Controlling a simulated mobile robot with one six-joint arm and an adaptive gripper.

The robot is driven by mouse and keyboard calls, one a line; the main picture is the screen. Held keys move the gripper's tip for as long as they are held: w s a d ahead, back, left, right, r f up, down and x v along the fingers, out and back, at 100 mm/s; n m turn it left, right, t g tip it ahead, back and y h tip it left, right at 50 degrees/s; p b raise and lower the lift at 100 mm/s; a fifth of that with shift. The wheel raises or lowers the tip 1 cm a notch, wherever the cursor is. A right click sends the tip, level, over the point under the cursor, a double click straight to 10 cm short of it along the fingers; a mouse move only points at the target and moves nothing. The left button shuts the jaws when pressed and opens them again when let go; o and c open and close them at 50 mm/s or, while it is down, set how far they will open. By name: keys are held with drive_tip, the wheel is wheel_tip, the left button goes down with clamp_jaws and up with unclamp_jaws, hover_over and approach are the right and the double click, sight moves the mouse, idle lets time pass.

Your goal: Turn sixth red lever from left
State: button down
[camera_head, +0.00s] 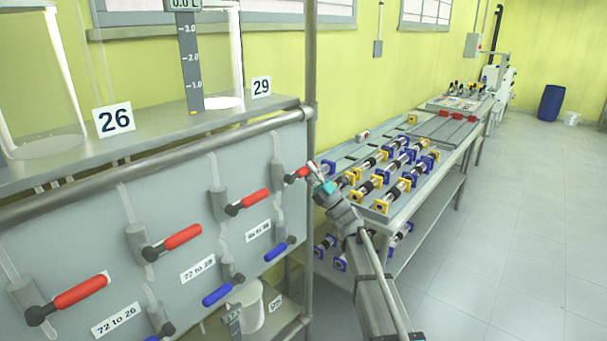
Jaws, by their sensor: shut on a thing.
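Several red levers run in a row along the grey valve panel (90,225), rising to the right. The nearest red lever (82,291) is at the lower left, followed by another red lever (176,239) and a third (249,202). The rightmost red lever (297,174) is at the panel's right end, tilted slightly up to the right. My gripper (311,168) comes from the lower right and is shut on the outer end of this rightmost red lever. Its fingertips look small here and partly hide the lever's end. The row's left start is out of view.
Blue levers (222,291) sit in a lower row. A metal post (311,70) stands close behind my gripper. A bench (385,208) with yellow and blue flanged pipe pieces stands to the right of the panel. The tiled floor (510,250) is clear at right.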

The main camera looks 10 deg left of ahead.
drive_tip(key=shift+a, duration=0.25)
drive_tip(key=c, duration=0.6)
unclamp_jaws()
drive_tip(key=shift+a, duration=0.15)
drive_tip(key=shift+o, duration=0.8)
drive_tip(key=shift+s+d, duration=0.1)
drive_tip(key=shift+d, duration=0.1)
